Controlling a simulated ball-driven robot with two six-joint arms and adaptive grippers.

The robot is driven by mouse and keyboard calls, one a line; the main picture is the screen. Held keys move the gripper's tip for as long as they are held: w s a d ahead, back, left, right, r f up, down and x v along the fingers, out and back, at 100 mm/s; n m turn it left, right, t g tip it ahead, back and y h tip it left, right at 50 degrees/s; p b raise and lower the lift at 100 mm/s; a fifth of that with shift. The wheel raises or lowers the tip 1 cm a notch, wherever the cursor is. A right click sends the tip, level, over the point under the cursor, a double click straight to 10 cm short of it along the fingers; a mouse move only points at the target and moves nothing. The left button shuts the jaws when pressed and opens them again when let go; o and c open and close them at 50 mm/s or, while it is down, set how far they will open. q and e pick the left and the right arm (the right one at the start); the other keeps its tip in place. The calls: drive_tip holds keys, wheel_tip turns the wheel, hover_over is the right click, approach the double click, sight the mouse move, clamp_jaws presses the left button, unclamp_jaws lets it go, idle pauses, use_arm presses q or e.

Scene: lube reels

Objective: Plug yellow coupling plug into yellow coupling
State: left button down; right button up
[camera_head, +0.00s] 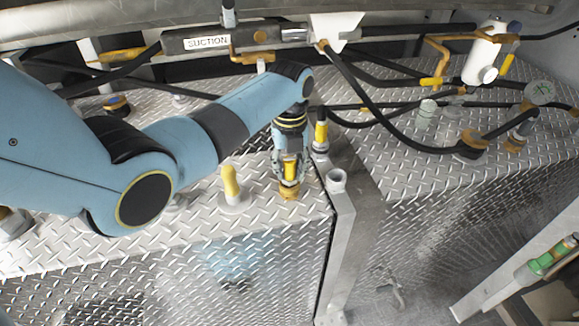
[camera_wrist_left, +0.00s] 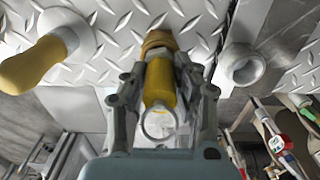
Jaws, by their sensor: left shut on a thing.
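My left gripper (camera_head: 289,172) points down over the front edge of the left diamond-plate tank top. It is shut on the yellow coupling plug (camera_head: 291,168). In the left wrist view the plug (camera_wrist_left: 159,84) is a yellow cylinder with a metal ring at its near end, between the two grey fingers (camera_wrist_left: 160,100). A brass-coloured coupling (camera_head: 289,190) is directly below the plug, and it also shows in the left wrist view (camera_wrist_left: 158,42) at the plug's far end. The two appear in line and meeting; how deep the plug sits is hidden. My right gripper is out of view.
A yellow-handled post (camera_head: 230,183) stands left of the gripper. A yellow fitting (camera_head: 321,134) and an open grey pipe end (camera_head: 336,180) stand close on the right. Black hoses (camera_head: 380,130) cross behind, and a SUCTION bar (camera_head: 215,41) is at the back.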

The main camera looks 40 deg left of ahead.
use_arm(q)
drive_tip(key=shift+f, duration=0.1)
drive_tip(key=c, duration=1)
unclamp_jaws()
wheel_tip(320, 180, up, 12)
drive_tip(key=shift+r, duration=0.15)
